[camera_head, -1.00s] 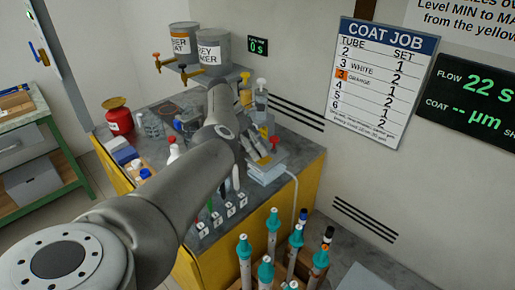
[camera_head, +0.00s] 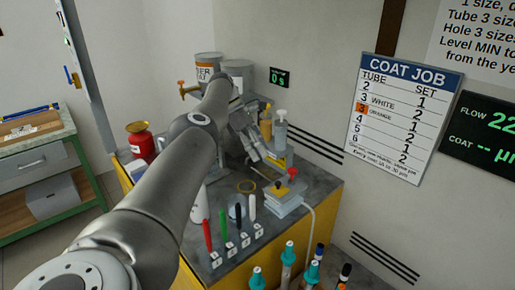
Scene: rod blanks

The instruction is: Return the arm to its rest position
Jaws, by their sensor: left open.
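My left arm (camera_head: 160,185) comes in from the lower left and reaches up over the grey-topped bench with yellow sides. My left gripper (camera_head: 262,160) hangs past the arm's far end, above the bench near the wall. It is open, and I see nothing held in it. Part of the wrist and of the bench is hidden behind my arm links. My right gripper is not in view.
A red can (camera_head: 140,140) is at left. Teal-capped tubes (camera_head: 288,254) stand below.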

